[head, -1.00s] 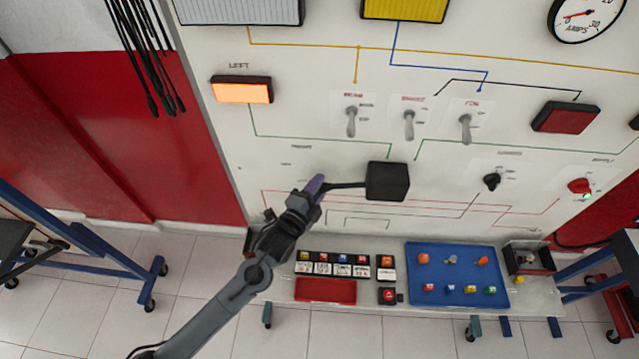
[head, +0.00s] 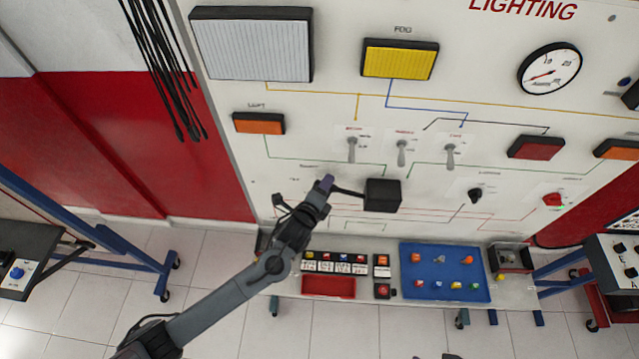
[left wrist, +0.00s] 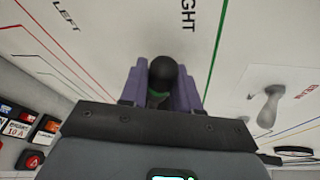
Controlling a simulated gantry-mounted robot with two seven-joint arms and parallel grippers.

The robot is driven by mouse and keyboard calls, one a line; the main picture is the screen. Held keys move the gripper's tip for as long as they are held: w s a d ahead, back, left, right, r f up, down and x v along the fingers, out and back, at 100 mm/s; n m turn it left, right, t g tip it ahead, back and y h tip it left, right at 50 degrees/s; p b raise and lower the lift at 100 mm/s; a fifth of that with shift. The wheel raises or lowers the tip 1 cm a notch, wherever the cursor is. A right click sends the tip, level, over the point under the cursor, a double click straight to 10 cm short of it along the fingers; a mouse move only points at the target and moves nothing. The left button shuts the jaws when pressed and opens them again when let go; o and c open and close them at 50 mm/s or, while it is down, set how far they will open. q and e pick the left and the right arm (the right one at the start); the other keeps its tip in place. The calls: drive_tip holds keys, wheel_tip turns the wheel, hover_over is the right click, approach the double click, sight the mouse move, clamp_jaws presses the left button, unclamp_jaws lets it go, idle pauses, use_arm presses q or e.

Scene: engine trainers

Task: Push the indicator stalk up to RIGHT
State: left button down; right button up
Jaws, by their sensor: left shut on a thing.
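The indicator stalk (head: 348,191) is a thin black lever reaching left from a black box (head: 383,195) on the wall panel. Its outer end sits slightly higher than its root. My left gripper (head: 326,185) is at that outer end. In the left wrist view, the stalk's round black knob (left wrist: 162,72) shows between the purple fingers of my left gripper (left wrist: 161,88), which are shut on it. The orange lamp under LEFT (head: 259,123) looks dim. Another orange lamp (head: 617,149) at the right edge also looks dim. My right gripper is not in view.
Three toggle switches (head: 401,152) stand on the panel above right of the box. Below is a shelf with a red tray (head: 328,286) and a blue tray (head: 488,292) of small parts. Black cables (head: 165,80) hang at upper left.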

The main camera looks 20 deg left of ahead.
use_arm(q)
drive_tip(key=shift+r, duration=0.15)
drive_tip(key=c, duration=0.9)
unclamp_jaws()
drive_tip(key=shift+s, duration=0.5)
drive_tip(key=shift+b+v, duration=0.8)
drive_tip(key=shift+v, duration=4.15)
